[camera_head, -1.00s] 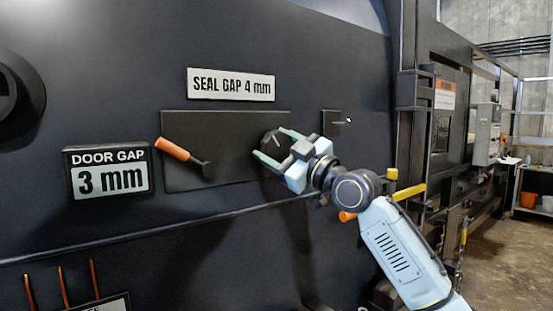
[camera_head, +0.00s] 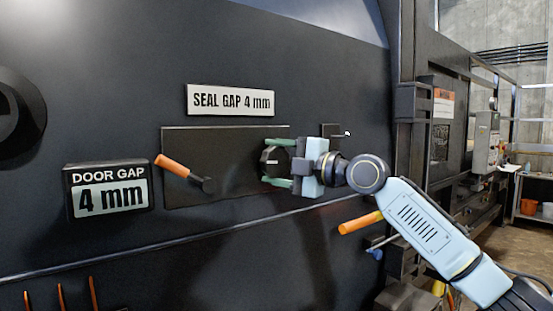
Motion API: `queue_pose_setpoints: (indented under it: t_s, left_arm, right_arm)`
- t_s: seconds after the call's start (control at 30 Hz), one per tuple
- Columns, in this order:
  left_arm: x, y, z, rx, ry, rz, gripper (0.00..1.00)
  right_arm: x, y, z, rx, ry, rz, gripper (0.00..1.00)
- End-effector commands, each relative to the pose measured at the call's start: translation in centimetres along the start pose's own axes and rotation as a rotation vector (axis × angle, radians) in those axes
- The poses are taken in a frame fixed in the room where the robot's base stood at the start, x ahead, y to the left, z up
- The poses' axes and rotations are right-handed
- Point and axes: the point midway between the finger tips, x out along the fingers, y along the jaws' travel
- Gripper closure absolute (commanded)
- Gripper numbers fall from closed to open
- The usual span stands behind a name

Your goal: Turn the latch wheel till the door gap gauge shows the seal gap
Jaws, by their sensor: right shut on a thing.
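The door gap gauge (camera_head: 108,192) at the left reads "4 mm". The plate (camera_head: 230,100) above reads "SEAL GAP 4 mm", so the two figures match. The latch wheel (camera_head: 271,161) is a small dark round knob with a pale mark, at the right end of a dark panel (camera_head: 230,182). My right gripper (camera_head: 268,162) comes in from the right and is shut on the latch wheel, one green finger above it and one below. The fingers and palm hide part of the wheel. My left gripper is out of view.
An orange-handled lever (camera_head: 174,166) sticks out from the panel's left part, clear of my gripper. A small switch plate (camera_head: 330,131) is close behind my right gripper. Open floor lies at the far right.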

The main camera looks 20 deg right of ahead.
Motion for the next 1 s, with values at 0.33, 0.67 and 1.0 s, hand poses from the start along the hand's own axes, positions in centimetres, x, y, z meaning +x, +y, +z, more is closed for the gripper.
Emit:
queue_pose_setpoints:
  t_s: [0.33, 0.67, 1.0]
  left_arm:
    - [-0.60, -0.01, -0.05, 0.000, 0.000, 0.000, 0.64]
    - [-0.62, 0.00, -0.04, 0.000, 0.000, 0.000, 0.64]
    - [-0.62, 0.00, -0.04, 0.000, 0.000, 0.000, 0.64]
  right_arm:
    - [0.05, -0.01, -0.06, -0.101, 0.000, -0.041, 0.61]
    - [0.06, -0.06, -0.07, -0.110, 0.001, -0.045, 0.61]
    - [0.05, -0.05, -0.07, -0.109, 0.001, -0.044, 0.18]
